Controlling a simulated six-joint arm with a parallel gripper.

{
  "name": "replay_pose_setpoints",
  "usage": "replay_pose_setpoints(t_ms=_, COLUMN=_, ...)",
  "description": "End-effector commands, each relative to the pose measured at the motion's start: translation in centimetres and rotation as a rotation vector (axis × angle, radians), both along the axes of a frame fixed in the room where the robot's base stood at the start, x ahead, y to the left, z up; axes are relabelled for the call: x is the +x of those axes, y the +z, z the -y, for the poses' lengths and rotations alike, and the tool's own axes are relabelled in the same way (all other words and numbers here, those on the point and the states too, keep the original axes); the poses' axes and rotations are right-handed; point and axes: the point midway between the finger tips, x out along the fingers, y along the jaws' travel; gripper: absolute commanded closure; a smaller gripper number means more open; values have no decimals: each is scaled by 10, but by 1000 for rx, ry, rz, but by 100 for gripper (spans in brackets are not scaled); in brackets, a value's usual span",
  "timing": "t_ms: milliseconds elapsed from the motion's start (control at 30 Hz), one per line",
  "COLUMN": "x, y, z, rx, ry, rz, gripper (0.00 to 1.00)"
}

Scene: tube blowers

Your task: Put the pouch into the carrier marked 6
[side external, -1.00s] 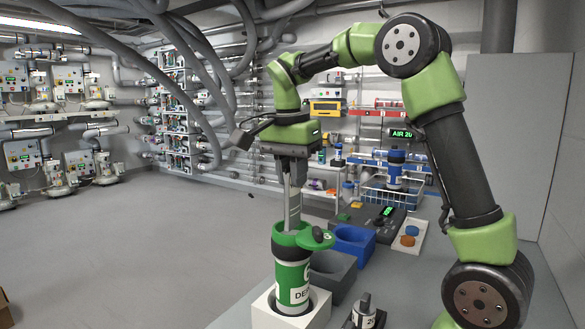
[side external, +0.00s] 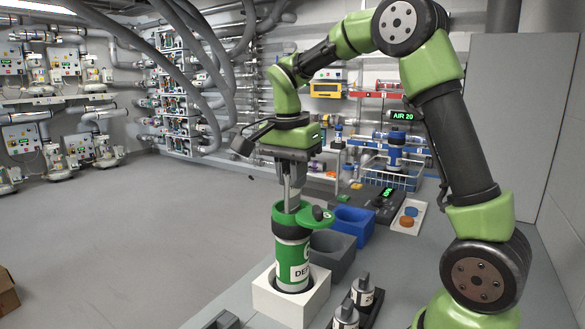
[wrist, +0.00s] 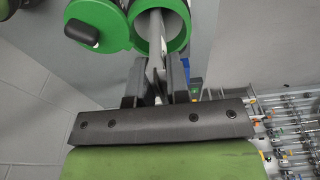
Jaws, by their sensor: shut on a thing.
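A green and white carrier (side external: 292,256) stands upright in a white block, its green lid (side external: 316,217) swung open to the right. Its label reads "DE…" with a partly visible round mark; I cannot read a 6. My gripper (side external: 290,193) points down above the open mouth, shut on a narrow grey-white thing, seemingly the pouch (wrist: 156,38). In the wrist view, my gripper (wrist: 157,76) holds it by its upper part, and it reaches into the carrier's green ring (wrist: 184,40). Its lower end is hidden inside the carrier.
The white block (side external: 292,307) holds the carrier. Behind it stand an empty-looking grey holder (side external: 333,252) and blue holder (side external: 355,226). Small dark-topped items (side external: 363,290) stand at the front right. A wire basket (side external: 392,178) is farther back.

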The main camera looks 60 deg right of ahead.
Motion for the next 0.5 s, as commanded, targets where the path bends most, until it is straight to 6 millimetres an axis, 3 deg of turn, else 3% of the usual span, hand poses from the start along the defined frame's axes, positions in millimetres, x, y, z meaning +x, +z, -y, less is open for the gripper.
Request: replay_pose_setpoints(t_ms=500, x=0, y=-19, z=0, rx=0, ry=0, rz=-1, gripper=100)
